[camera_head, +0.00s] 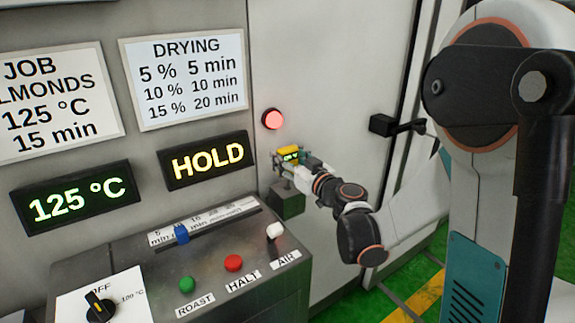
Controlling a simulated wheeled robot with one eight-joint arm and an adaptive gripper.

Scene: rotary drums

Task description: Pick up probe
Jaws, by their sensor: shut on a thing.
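The probe (289,150) shows as a yellow body with a small dark green-lit readout, above a dark block-shaped holder (287,201) on the machine's front. My gripper (287,163) is at the probe, shut on it. The fingers hide part of the probe's lower side. I cannot tell whether its lower end is still inside the holder.
Left of my gripper is a console with a blue slider (181,233), green (187,285) and red (233,263) buttons, a white AIR switch (274,231) and a black knob (100,307). Displays read HOLD (208,160) and 125 °C (77,198). A red lamp (272,119) is lit. A black latch (383,125) juts out at right.

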